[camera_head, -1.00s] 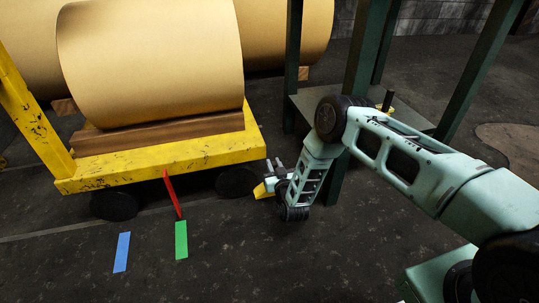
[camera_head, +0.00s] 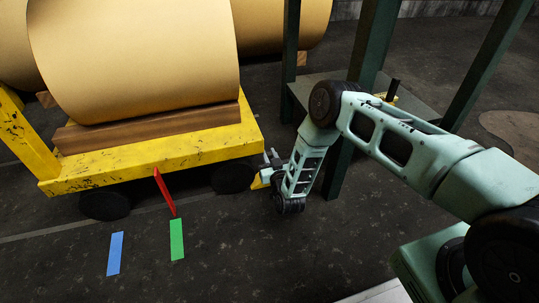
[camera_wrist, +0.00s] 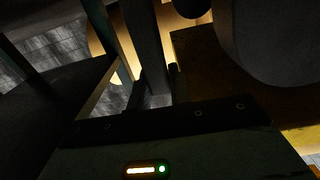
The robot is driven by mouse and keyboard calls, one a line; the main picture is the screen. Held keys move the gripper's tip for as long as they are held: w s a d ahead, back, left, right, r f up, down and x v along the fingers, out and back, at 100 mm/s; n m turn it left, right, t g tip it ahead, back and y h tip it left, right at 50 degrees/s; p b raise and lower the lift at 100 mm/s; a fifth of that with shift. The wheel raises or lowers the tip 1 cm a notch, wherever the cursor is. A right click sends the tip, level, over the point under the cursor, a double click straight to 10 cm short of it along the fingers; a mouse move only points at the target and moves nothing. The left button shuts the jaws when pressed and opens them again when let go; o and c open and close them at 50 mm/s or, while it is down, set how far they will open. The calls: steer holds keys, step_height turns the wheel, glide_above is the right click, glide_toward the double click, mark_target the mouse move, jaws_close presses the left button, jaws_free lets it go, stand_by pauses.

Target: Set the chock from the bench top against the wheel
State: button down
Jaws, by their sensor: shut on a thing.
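A yellow chock (camera_head: 257,182) is held low by the floor in my gripper (camera_head: 268,168), which is shut on it. Only a small part of the chock shows beside the jaws. The dark cart wheel (camera_head: 232,178) is just left of the chock, under the right end of the yellow cart (camera_head: 200,150). I cannot tell whether chock and wheel touch. The wrist view is very dark; a large rounded dark shape fills its upper right, and the chock is not clear there.
A big tan roll (camera_head: 135,60) lies on a wooden cradle on the cart. A red bar (camera_head: 164,192) hangs from the cart's front edge. Blue (camera_head: 115,253) and green (camera_head: 177,240) strips mark the floor. The bench (camera_head: 330,84) with dark green posts stands close behind my arm.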

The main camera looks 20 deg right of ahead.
steer(key=shift+f, duration=0.15)
steer(key=c, duration=1.3)
jaws_free()
